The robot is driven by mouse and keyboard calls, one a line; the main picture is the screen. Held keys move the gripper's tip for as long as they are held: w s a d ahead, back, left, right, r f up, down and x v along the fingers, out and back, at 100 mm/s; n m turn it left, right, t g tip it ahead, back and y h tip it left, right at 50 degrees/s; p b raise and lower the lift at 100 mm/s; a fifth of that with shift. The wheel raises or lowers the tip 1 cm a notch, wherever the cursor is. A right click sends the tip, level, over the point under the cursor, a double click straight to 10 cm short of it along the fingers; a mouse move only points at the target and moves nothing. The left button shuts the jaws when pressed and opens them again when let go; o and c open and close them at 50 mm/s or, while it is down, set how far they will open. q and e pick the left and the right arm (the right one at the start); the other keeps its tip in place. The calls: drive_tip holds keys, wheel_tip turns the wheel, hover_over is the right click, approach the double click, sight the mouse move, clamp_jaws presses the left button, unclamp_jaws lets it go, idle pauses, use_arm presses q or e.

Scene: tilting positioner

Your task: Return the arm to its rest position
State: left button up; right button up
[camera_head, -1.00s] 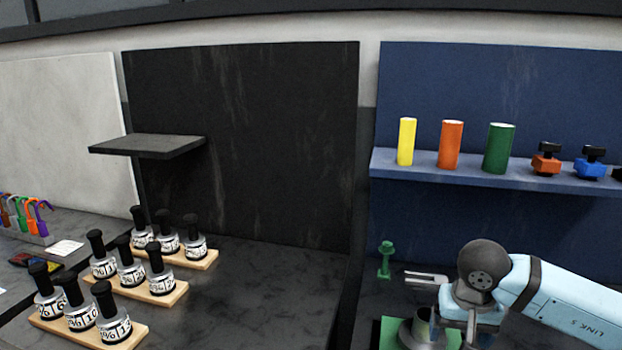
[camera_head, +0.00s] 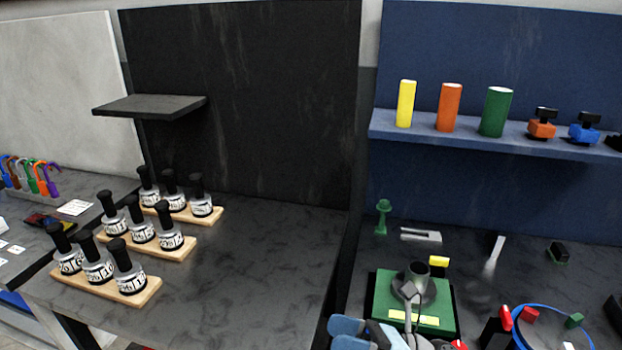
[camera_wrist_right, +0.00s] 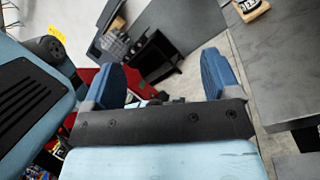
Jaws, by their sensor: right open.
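My right gripper (camera_head: 346,334) shows at the bottom edge of the head view, its blue fingers pointing left, in front of the tilting positioner. In the right wrist view its two blue fingers (camera_wrist_right: 163,80) stand wide apart with nothing held between them. The tilting positioner has a green base (camera_head: 384,300) and a grey cup-like part (camera_head: 418,272) on top. Most of my right arm is below the picture. My left gripper is in neither view.
Racks of black-capped bottles (camera_head: 140,235) stand on the left table. A blue shelf (camera_head: 480,138) holds coloured cylinders and clamps. A green stand (camera_head: 382,218) and a grey forked piece (camera_head: 420,235) lie behind the positioner. A blue-rimmed round tray (camera_head: 530,309) is at right.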

drive_tip(key=d+f+m+t+h+p, duration=0.1)
drive_tip(key=d+f+m+t+h, duration=0.5)
drive_tip(key=m, duration=0.9)
drive_tip(key=d+f+m+t+h+p, duration=0.1)
drive_tip(key=d+f+m+t+h, duration=0.35)
drive_tip(key=m, duration=0.95)
drive_tip(key=s+d+f+m+g+h, duration=0.1)
drive_tip(key=s+d+f+m+h, duration=0.1)
drive_tip(key=s+f+m, duration=0.4)
drive_tip(key=s+d+f+m+g+h+p, duration=0.1)
drive_tip(key=s+d+f+m+g+h, duration=0.1)
drive_tip(key=s+f+m+h, duration=0.3)
wheel_tip(320, 180, down, 4)
drive_tip(key=shift+s+r+m, duration=0.25)
drive_tip(key=shift+s+m, duration=0.25)
drive_tip(key=shift+m, duration=0.4)
